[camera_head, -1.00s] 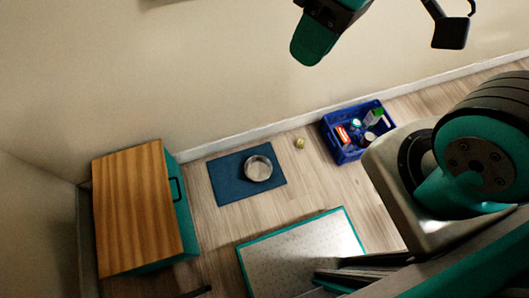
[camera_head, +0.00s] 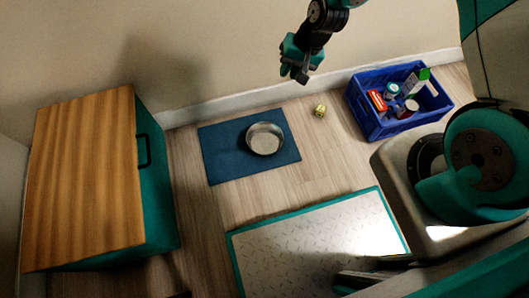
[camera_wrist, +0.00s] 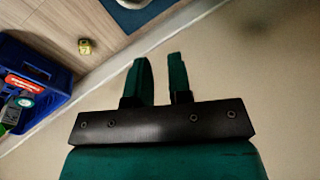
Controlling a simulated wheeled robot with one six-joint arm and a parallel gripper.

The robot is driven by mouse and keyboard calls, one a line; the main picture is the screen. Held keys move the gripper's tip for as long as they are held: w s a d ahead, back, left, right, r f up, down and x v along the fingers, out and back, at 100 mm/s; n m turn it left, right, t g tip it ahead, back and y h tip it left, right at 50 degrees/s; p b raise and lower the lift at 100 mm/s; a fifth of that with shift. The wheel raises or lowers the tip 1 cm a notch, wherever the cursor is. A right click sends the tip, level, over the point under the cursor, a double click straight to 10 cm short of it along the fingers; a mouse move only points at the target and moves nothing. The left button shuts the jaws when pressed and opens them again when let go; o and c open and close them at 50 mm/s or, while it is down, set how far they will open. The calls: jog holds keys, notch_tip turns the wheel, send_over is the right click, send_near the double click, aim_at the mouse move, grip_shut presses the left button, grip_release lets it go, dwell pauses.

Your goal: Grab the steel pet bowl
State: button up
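The steel pet bowl (camera_head: 265,138) is round and shiny and sits upright on a dark blue mat (camera_head: 222,166) on the floor. In the wrist view only an edge of the mat (camera_wrist: 140,17) and a pale sliver, probably the bowl's rim, show at the top. My gripper (camera_head: 300,76) is in the air near the wall, above and to the right of the bowl in the head view, apart from it. In the wrist view its two fingers (camera_wrist: 161,78) stand apart with nothing between them.
A small yellow cube (camera_head: 320,111) lies right of the mat. A blue crate (camera_head: 372,122) with several items stands further right; a wood-topped cabinet (camera_head: 85,185) stands left. A teal-edged pale panel (camera_head: 310,240) lies in front. Bare floor surrounds the mat.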

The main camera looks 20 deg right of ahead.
aim_at(282, 142)
jog(key=f+m+b, duration=0.1)
jog(key=f+b, duration=0.4)
jog(key=f, duration=0.7)
jog(key=d+f+m+b, duration=0.1)
jog(key=f+b, duration=0.4)
jog(key=f, duration=0.8)
jog(key=s+f+m+b, duration=0.1)
jog(key=f+b, duration=0.4)
jog(key=f, duration=0.7)
jog(key=shift+d+f+h, duration=0.15)
jog(key=shift+d+h, duration=0.2)
jog(key=shift+h, duration=0.05)
jog(key=b+x, duration=0.5)
jog(key=x, duration=0.1)
jog(key=shift+s+a+f+b, duration=0.1)
jog(key=shift+a+f+b, duration=0.05)
jog(key=shift+a+b, duration=0.15)
grip_shut()
